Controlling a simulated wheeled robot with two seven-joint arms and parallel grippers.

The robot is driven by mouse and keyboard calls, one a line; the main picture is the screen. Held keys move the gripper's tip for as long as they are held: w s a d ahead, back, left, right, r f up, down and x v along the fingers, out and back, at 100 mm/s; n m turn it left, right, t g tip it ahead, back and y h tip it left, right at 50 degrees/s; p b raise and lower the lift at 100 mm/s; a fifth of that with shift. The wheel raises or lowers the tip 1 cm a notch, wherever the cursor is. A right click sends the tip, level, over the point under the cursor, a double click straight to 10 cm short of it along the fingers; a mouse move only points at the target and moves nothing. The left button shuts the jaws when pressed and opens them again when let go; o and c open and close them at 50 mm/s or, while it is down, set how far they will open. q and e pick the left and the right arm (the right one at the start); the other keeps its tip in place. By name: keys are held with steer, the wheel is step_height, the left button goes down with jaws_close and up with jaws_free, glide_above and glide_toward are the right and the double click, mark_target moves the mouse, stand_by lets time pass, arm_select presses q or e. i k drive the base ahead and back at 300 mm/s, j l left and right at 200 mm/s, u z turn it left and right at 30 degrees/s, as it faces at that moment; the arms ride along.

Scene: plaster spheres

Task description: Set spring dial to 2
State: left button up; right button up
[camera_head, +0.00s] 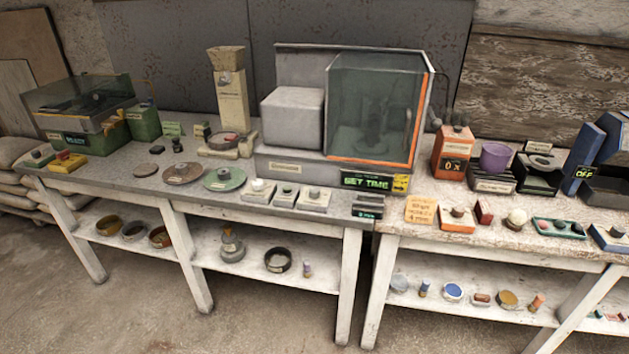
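I cannot tell which control is the spring dial, as the labels are too small to read. Several bases carry dark knobs. One knob (457,212) sits on an orange and white base at the front of the right table. A third knob (617,230) is on a blue base at the right edge. No number 2 setting can be read on any of them. Neither of my grippers shows in this view.
The machine's glass case (374,110) stands at the back, with a "SET TIME" display (366,182) below it. An orange box (453,152) shows "0 x". A purple cup (495,158) is beside it. Lower shelves hold bowls and small parts. Floor in front is clear.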

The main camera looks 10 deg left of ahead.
mark_target(313, 191)
steer(key=i+j, duration=0.1)
steer(key=i, duration=0.5)
steer(key=i+j, duration=0.15)
steer(key=i, duration=0.4)
steer(key=i+j, duration=0.1)
steer(key=i, duration=0.5)
steer(key=j+u, duration=0.05)
